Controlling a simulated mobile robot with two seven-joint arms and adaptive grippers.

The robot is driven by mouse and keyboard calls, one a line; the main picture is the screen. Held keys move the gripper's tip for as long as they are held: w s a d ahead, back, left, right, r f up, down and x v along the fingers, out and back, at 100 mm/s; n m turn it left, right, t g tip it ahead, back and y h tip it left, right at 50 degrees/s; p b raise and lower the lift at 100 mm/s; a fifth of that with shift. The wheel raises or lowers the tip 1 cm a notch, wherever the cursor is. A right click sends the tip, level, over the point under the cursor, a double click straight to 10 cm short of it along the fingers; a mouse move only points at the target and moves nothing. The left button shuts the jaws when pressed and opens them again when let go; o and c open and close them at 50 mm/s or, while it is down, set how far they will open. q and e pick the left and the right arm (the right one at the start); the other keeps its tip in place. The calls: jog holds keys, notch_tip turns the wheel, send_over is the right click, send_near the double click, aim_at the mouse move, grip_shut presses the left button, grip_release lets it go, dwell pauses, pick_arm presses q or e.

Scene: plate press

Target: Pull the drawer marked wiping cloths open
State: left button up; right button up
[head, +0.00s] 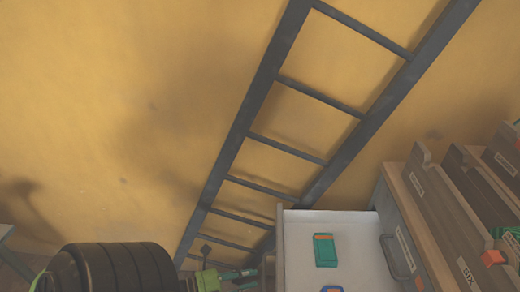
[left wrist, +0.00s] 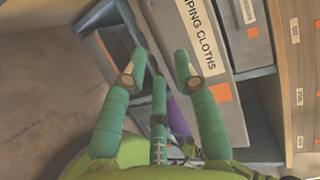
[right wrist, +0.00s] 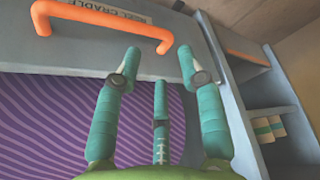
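In the left wrist view a grey drawer front (left wrist: 222,112) carries a white label (left wrist: 198,30) reading "...PING CLOTHS". It runs slanted across the picture. My left gripper (left wrist: 158,72) has its green fingers spread, with the right-hand finger overlapping the front below the label. I cannot make out a handle on this front or any contact. In the head view only a small part of my left gripper (head: 213,277) shows at the bottom edge. My right gripper (right wrist: 158,66) is open and empty, below an orange handle (right wrist: 100,22) under a label ending in "CRADLE".
In the head view an open light drawer (head: 352,236) holds a green box (head: 325,250). A dark ladder (head: 290,150) leans against the yellow wall. A purple striped surface (right wrist: 60,125) lies below the orange handle.

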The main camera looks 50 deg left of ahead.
pick_arm(q)
jog(key=v, duration=0.6)
jog(key=shift+s, duration=0.4)
jog(key=shift+a, duration=0.15)
